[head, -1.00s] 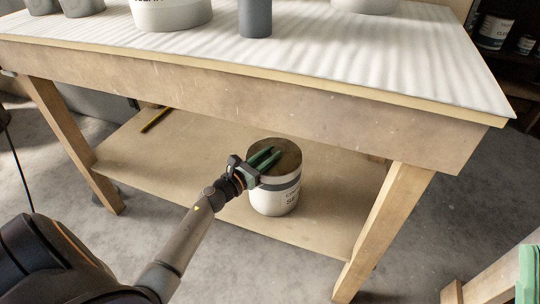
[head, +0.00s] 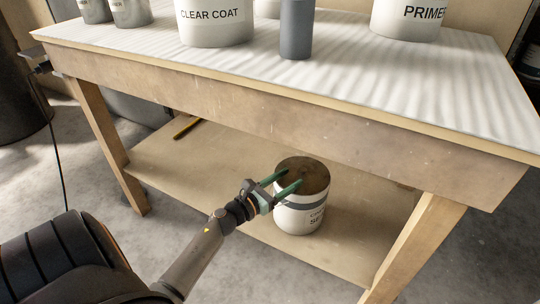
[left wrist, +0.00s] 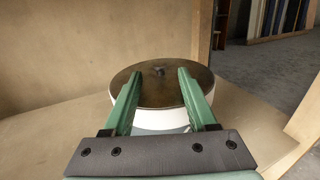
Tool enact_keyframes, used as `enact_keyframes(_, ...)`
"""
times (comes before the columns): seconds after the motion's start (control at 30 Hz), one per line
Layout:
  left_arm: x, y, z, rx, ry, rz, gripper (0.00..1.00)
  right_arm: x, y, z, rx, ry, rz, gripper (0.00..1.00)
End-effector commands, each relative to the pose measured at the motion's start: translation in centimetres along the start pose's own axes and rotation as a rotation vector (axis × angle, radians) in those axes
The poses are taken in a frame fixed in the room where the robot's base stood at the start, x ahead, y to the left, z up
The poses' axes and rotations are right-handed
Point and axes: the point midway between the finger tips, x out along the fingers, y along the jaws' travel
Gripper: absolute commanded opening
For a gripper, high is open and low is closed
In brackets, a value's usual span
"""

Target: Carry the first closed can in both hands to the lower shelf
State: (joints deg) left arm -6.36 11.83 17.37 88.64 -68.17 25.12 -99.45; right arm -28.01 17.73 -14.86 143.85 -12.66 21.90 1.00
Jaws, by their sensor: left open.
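A white can with a grey band and a dark brown lid (head: 303,212) stands upright on the lower shelf (head: 240,195) of the workbench. In the left wrist view its flat lid (left wrist: 160,86) fills the middle, with a small knob-like mark near its centre. My left gripper (head: 287,183) is open, its green fingers reaching over the near left edge of the lid. In the left wrist view the open fingers (left wrist: 157,88) are apart with nothing between them but the lid beyond; I cannot tell whether they touch it. My right gripper is out of view.
The bench top (head: 345,62) holds a CLEAR COAT can (head: 214,22), a dark grey cylinder (head: 296,30), a PRIMER can (head: 408,18) and smaller grey cans (head: 131,12). Bench legs (head: 413,245) flank the shelf.

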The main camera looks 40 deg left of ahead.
Motion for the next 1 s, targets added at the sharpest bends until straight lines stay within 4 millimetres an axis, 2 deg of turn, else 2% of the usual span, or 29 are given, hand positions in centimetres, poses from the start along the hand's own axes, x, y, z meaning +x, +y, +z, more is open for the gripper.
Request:
enact_keyframes(0.1, -2.8, 0.0, 0.0, -0.002, 0.003, 0.001, 0.58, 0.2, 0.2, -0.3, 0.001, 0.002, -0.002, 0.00)
enact_keyframes(0.3, -6.2, 0.0, 0.0, -0.002, 0.001, 0.001, 0.58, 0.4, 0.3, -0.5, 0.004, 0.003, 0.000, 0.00)
enact_keyframes(0.5, -7.6, 0.0, 0.0, -0.001, 0.000, 0.000, 0.58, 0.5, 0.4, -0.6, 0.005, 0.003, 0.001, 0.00)
enact_keyframes(0.67, -7.5, -0.6, 0.7, -0.040, -0.017, -0.013, 0.58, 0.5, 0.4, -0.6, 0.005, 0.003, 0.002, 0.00)
enact_keyframes(0.77, -6.9, -2.8, 3.1, -0.193, -0.069, -0.066, 0.58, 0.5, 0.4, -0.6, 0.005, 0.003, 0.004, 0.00)
enact_keyframes(0.87, -6.4, -6.9, 7.1, -0.486, -0.138, -0.177, 0.58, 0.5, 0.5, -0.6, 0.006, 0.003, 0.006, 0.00)
enact_keyframes(1.0, -7.2, -13.7, 13.7, -1.024, -0.177, -0.408, 0.58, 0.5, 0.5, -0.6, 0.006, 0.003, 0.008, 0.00)
